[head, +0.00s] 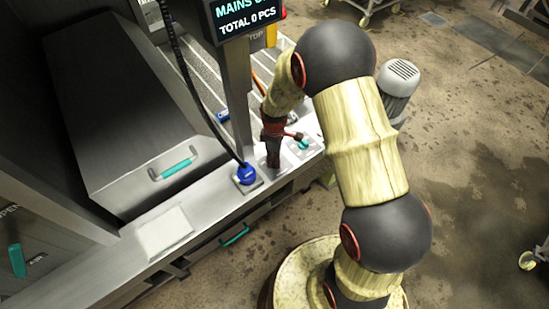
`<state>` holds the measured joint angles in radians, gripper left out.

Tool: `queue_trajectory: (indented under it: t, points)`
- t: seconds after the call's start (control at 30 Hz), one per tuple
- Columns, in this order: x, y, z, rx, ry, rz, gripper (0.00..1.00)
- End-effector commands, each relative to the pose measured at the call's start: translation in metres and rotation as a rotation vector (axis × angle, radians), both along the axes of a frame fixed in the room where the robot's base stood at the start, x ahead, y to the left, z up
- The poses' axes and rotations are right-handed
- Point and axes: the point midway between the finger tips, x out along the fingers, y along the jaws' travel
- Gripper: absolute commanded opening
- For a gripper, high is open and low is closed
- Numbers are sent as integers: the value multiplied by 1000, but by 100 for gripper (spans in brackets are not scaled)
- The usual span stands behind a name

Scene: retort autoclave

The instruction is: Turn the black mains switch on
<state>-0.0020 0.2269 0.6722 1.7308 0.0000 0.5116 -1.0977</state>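I cannot make out the black mains switch in the head view; it may be hidden behind my arm or gripper. My gripper (272,153) points down at the steel ledge (205,210) of the machine, right of a blue connector. Its fingers are small and dark, so I cannot tell whether they are open or shut, or whether they touch anything. A display (243,17) on a post reads "MAINS" and "TOTAL 0 PCS"; the rest of the top line is cut off. A small plate with a teal part (302,143) lies right of my gripper.
The blue connector (246,174) with a black cable stands on the ledge beside the post (238,100). A large dark box (120,110) with a teal handle (175,165) fills the left. A white pad (165,232) lies on the ledge. Floor (480,180) at right is mostly clear.

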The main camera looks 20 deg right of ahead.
Motion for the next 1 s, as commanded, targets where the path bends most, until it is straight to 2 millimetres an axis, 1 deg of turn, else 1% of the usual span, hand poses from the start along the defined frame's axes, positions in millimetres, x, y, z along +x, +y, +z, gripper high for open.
queue_trajectory:
  t: [0.03,0.37,0.77,1.0]
  points:
    - [0,0,0,0,0,0,19]
    - [0,0,0,0,0,0,0]
    - [0,0,0,0,0,-4,0]
    - [0,0,1,0,0,-67,0]
